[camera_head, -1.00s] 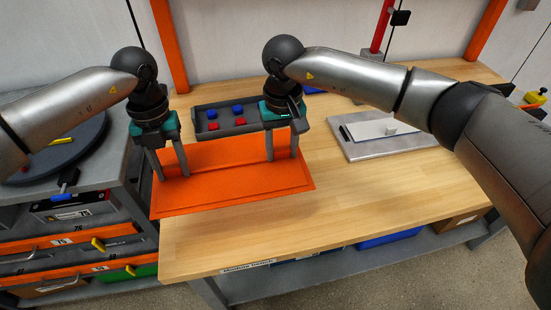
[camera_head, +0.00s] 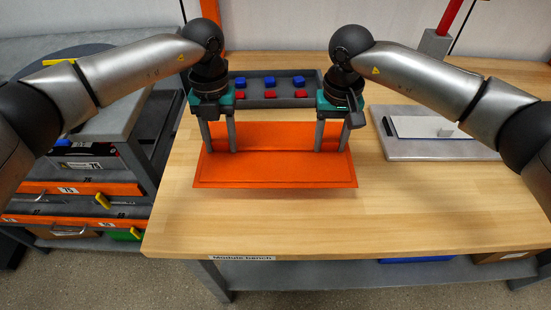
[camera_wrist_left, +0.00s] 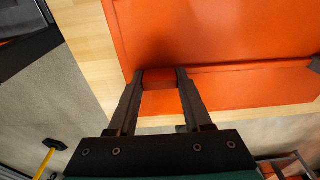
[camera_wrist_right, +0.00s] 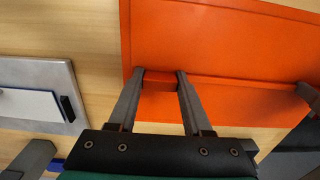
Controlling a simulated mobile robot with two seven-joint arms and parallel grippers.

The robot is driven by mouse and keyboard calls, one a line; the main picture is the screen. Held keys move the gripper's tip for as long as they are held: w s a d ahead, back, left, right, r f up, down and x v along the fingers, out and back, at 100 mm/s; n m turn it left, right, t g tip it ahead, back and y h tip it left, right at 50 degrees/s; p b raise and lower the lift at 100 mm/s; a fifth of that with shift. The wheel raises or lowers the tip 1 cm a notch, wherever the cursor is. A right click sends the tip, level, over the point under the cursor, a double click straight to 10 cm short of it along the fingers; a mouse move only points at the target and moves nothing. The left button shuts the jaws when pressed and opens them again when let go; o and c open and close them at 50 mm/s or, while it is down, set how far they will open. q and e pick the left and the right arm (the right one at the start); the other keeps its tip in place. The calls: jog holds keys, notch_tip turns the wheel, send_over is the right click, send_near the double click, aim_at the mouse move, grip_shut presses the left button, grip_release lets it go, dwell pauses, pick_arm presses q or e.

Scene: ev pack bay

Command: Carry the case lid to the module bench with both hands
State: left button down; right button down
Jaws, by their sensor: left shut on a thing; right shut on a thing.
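The case lid (camera_head: 275,169) is a flat orange panel with a raised rib across it. It is over the left part of the wooden module bench (camera_head: 420,215), whose front edge bears a "Module bench" label. I cannot tell whether the lid touches the top. My left gripper (camera_head: 219,150) is shut on the rib near its left end; the grip also shows in the left wrist view (camera_wrist_left: 160,78). My right gripper (camera_head: 331,148) is shut on the rib near its right end, as the right wrist view (camera_wrist_right: 160,80) also shows. The lid looks about level.
A grey tray (camera_head: 312,91) with blue and red pieces stands behind the lid. A grey plate (camera_head: 400,153) with a white sheet lies to the right. A drawer cart (camera_head: 120,150) stands left of the bench. The bench's front right is clear.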

pick_arm(q)
jog(key=shift+f, duration=0.25)
pick_arm(e)
jog(key=shift+f, duration=0.25)
